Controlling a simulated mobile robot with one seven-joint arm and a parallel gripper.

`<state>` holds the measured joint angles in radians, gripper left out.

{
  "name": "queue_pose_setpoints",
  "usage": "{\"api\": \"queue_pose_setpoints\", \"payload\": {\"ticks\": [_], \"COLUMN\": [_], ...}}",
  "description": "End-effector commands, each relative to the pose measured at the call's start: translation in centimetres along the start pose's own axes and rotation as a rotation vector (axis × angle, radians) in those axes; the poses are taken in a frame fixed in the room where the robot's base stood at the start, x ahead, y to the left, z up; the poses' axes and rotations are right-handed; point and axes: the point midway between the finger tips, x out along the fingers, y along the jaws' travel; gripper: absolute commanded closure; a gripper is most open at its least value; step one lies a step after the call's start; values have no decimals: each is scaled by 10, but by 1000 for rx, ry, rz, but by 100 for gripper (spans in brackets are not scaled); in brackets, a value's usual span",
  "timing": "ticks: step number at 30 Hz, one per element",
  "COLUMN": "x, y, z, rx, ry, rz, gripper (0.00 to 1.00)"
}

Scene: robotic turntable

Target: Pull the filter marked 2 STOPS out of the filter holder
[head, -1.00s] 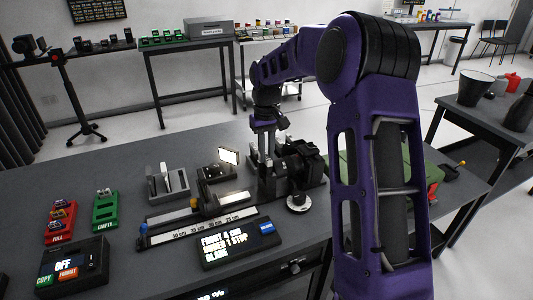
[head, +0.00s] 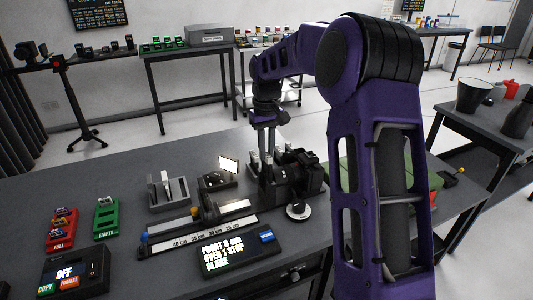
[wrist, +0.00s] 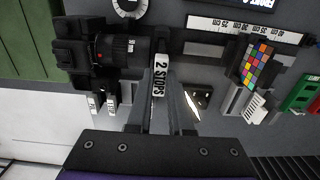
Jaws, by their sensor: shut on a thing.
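The filter marked 2 STOPS (wrist: 161,76) is in the wrist view, its white label upright between my fingertips. My gripper (wrist: 162,92) is shut on it. In the head view my gripper (head: 264,148) points down over the dark filter holder (head: 271,188). Other filters with white tabs (wrist: 92,102) stand in the holder to the left of my fingers in the wrist view. The lower part of the held filter is hidden by my fingers, so I cannot tell how much of it is still in a slot.
A black camera with a lens (wrist: 118,46) is close beside my fingers. A ruler rail (head: 205,233), a grey slotted stand (head: 167,195), a lit panel (head: 226,160) and a display box (head: 240,250) are nearby. The table is clear behind the grey stand.

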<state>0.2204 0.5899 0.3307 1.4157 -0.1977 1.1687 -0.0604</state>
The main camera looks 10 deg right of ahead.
Motion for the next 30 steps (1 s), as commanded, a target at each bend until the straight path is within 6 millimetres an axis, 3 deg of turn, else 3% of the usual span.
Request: {"api": "queue_pose_setpoints", "payload": {"ticks": [21, 30], "x": [-29, -32], "y": [0, 0], "z": [0, 0], "rx": [-1, -1], "ry": [0, 0], "rz": [0, 0], "gripper": [100, 100]}}
